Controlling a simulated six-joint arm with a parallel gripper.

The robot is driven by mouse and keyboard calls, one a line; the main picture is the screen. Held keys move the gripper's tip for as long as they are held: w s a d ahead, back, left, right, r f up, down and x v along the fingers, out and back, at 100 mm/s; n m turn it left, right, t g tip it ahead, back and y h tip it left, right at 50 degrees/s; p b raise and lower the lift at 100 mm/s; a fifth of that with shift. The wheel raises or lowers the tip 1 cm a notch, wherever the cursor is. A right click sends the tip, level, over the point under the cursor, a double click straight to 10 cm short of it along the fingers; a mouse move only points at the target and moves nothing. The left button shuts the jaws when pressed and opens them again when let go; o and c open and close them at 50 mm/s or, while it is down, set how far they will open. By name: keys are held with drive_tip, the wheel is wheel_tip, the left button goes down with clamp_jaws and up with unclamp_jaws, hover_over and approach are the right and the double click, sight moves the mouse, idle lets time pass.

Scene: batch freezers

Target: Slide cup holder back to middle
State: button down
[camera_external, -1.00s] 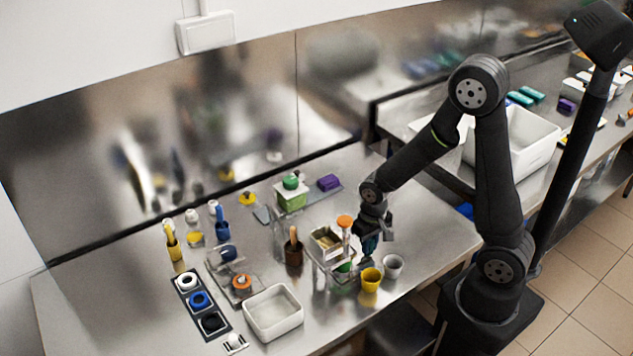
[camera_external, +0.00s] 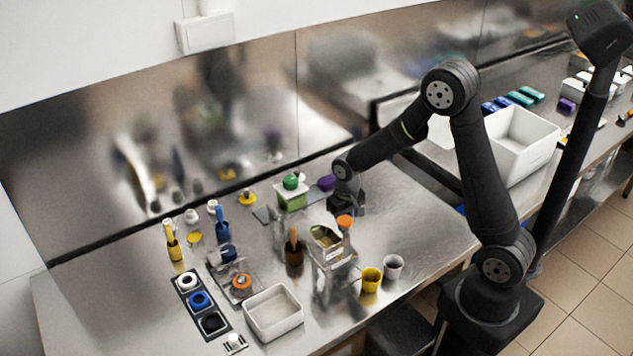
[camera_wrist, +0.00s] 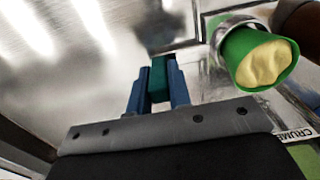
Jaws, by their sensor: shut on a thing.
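My gripper (camera_external: 345,208) is behind the clear dispenser stand (camera_external: 333,262); its fingertips are hidden in the external view. In the wrist view, the blue fingers of my gripper (camera_wrist: 158,88) are shut on a small teal block (camera_wrist: 160,75), which looks like the handle of the cup holder. A metal ring of the cup holder (camera_wrist: 222,28) surrounds a green cup (camera_wrist: 238,45) with pale yellow contents, to the right of the fingers. The link between block and ring is not clear. The green cup is hidden in the external view.
The stand has a hopper (camera_external: 326,238) and an orange knob (camera_external: 344,221). A yellow cup (camera_external: 371,280) and a grey cup (camera_external: 392,266) stand to its right.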

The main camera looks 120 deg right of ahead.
drive_tip(key=c, duration=1.3)
unclamp_jaws()
drive_tip(key=shift+r, duration=0.1)
wheel_tip(320, 180, up, 17)
drive_tip(key=shift+r, duration=0.1)
wheel_tip(320, 180, down, 18)
drive_tip(key=shift+r, duration=0.25)
drive_tip(key=shift+a, duration=0.15)
